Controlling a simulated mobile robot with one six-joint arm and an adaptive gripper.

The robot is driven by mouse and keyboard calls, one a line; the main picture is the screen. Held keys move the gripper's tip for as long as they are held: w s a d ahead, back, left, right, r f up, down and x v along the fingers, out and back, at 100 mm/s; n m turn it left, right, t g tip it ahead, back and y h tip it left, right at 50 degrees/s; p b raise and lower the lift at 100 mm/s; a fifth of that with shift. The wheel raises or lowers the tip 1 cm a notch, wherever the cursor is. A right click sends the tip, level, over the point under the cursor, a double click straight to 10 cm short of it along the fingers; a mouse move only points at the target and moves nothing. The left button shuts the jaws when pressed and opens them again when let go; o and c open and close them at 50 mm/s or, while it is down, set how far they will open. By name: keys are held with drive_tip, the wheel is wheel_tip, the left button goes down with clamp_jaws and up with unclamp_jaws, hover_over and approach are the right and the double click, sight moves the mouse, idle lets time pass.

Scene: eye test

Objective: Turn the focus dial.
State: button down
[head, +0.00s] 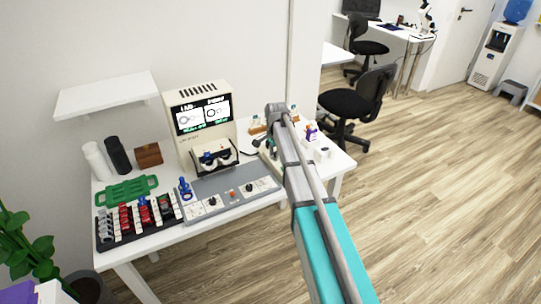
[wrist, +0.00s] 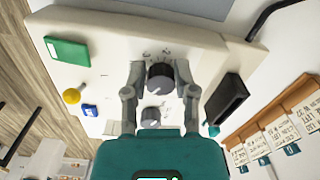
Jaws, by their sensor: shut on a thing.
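In the wrist view, a dark round dial (wrist: 160,78) stands on a pale panel (wrist: 110,60), with small marks above it. My gripper (wrist: 160,72) has one finger on each side of this dial and is shut on it. A second, greyer dial (wrist: 150,116) sits just below it, closer to my palm. I cannot read which one is labelled focus. In the head view, the cream eye-test machine (head: 185,98) with a lit screen (head: 203,114) stands on the white table; my arm hides the dial there.
The panel also carries a green block (wrist: 67,51), a yellow knob (wrist: 71,96) and a black block (wrist: 226,98). A wooden rack of cards (wrist: 270,122) stands close on the right. In the head view, a grey control panel (head: 215,187) and lens tray (head: 110,240) fill the table's front.

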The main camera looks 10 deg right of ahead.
drive_tip(key=shift+w+d, duration=0.35)
drive_tip(key=shift+d, duration=0.3)
drive_tip(key=shift+c, duration=2.4)
unclamp_jaws()
drive_tip(key=shift+d, duration=0.2)
drive_tip(key=shift+o, duration=0.5)
drive_tip(key=shift+s+a, duration=0.15)
drive_tip(key=shift+a, duration=0.05)
drive_tip(key=shift+a, duration=0.1)
drive_tip(key=shift+r, duration=0.1)
wheel_tip(320, 180, up, 14)
drive_tip(key=m+p, duration=0.8)
drive_tip(key=p, duration=0.5)
drive_tip(key=shift+f+m+p, duration=0.2)
drive_tip(key=shift+m+p, duration=0.2)
